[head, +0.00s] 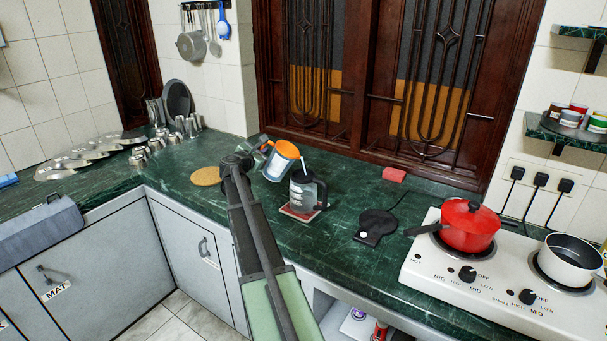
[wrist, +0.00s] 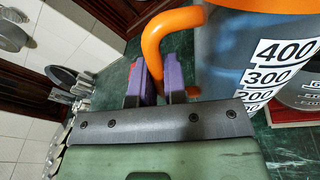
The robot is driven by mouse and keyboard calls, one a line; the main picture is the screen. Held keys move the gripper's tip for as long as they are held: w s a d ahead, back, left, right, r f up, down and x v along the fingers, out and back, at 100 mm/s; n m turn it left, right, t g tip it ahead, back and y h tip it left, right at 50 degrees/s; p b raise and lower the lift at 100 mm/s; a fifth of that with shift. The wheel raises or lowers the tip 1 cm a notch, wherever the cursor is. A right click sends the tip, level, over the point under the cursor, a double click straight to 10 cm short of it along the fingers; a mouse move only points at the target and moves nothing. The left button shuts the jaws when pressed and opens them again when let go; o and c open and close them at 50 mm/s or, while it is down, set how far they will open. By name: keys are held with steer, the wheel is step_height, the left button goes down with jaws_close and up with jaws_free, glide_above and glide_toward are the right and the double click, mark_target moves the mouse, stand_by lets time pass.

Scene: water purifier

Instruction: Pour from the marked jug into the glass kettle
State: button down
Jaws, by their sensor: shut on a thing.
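The marked jug (head: 275,167) is bluish with an orange rim and handle, and is held tilted with its mouth toward the right. Its number marks and orange handle show large in the wrist view (wrist: 240,60). My gripper (head: 264,146) is shut on the handle; its purple fingers (wrist: 162,80) show beside it in the wrist view. The glass kettle (head: 305,193), with a dark handle, stands upright just right of and below the jug. A thin pale streak, apparently water, runs from the jug's lip down to the kettle's top.
The kettle stands on a reddish mat (head: 297,214). A black round base (head: 377,223) with a cord lies to its right. A stove (head: 480,275) carries a red pot (head: 468,226) and a white pot (head: 572,259). Metal cups (head: 140,156) stand at the left. A round tan mat (head: 206,176) lies left of the jug.

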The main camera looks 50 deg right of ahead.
steer(key=shift+s+d+r+m+p, duration=0.2)
steer(key=shift+s+r+m+p, duration=0.2)
steer(key=shift+r+p, duration=0.15)
steer(key=shift+s+d+r+m+p, duration=0.15)
steer(key=shift+s+r+m+p, duration=0.25)
steer(key=shift+p, duration=0.25)
stand_by(2.0)
steer(key=shift+s+d+r+m+y+p, duration=0.1)
steer(key=shift+s+r+m+y+p, duration=0.2)
steer(key=shift+r+p, duration=0.3)
steer(key=shift+s+d+r+m+y+p, duration=0.15)
steer(key=shift+r+m+p, duration=0.3)
steer(key=shift+p, duration=0.25)
stand_by(3.5)
